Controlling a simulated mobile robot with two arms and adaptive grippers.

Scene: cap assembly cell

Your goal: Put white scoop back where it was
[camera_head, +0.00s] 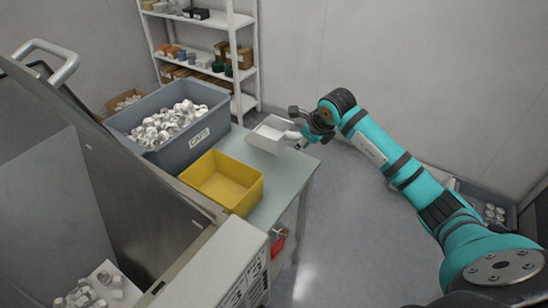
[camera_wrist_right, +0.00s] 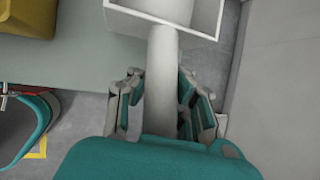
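The white scoop (camera_head: 268,136) is at the far right corner of the grey-green table (camera_head: 286,172), with its open pan toward the table and its handle toward my right gripper. I cannot tell whether the pan touches the table top. My right gripper (camera_head: 303,133) is at the handle. In the right wrist view the scoop's pan (camera_wrist_right: 180,12) is at the top, and the fingers of my right gripper (camera_wrist_right: 161,82) close in on both sides of the pale handle (camera_wrist_right: 162,60). My left gripper is in neither view.
A grey crate (camera_head: 188,145) labelled CAPS, full of white caps, stands at the table's back left. An empty-looking yellow bin (camera_head: 243,196) stands in front of it. A white shelf (camera_head: 245,60) with small boxes is behind. A steel machine (camera_head: 120,180) stands at left.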

